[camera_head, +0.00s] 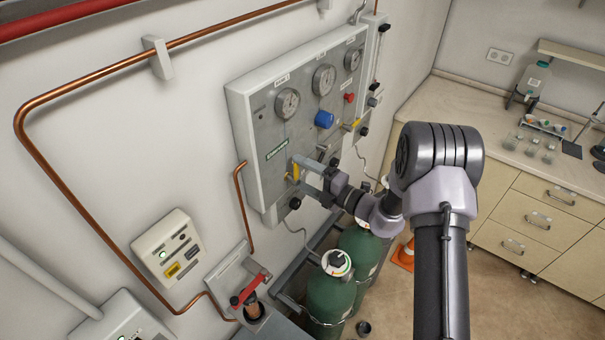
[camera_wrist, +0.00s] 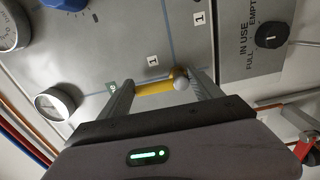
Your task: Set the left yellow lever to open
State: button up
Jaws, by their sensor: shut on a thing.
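The left yellow lever (camera_head: 296,170) is on the lower left of the grey gauge panel (camera_head: 262,128). It looks roughly upright in the head view. In the wrist view the yellow lever (camera_wrist: 154,88) lies across the gap between my two fingers, with a pale round knob at its right end. My gripper (camera_head: 305,168) is at the panel front and closed on the lever; the wrist view shows my gripper (camera_wrist: 160,90) with a finger at each end of it. A second yellow lever (camera_head: 356,123) sits farther right on the panel.
The panel carries several gauges (camera_head: 288,103), a blue knob (camera_head: 324,119) and a red knob (camera_head: 349,97). Green gas cylinders (camera_head: 330,295) stand below. A red-handled valve (camera_head: 248,290) and copper pipes are at lower left. A bench with drawers (camera_head: 540,215) is at right.

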jog(key=shift+r, duration=0.15)
jog(key=o, duration=2.1)
jog(key=shift+c, duration=0.2)
jog(key=shift+d, duration=0.1)
jog(key=b+v, duration=0.3)
jog(key=v, duration=1.4)
jog(key=shift+s, duration=0.2)
jog(key=shift+d, duration=0.1)
